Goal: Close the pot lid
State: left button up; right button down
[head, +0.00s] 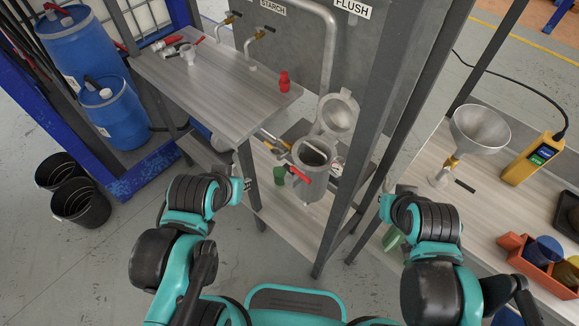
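A grey metal pot (315,190) stands on the lower shelf near the middle of the head view. Its round lid (338,114) is swung up behind the mouth, so the pot is open and its dark inside shows. A red-handled valve is at the pot's front left. My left gripper (246,184) is to the left of the pot and apart from it. My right gripper (387,192) is to the right of the pot, beyond a dark frame post. Both grippers are small here, and their finger openings cannot be made out.
The dark post (368,130) rises close beside the pot's right. A right-hand bench holds a funnel (480,130) and a yellow meter (533,158).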

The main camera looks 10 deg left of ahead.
aim_at(338, 113)
jog(key=k+l+u, duration=0.6)
jog(key=k, duration=0.15)
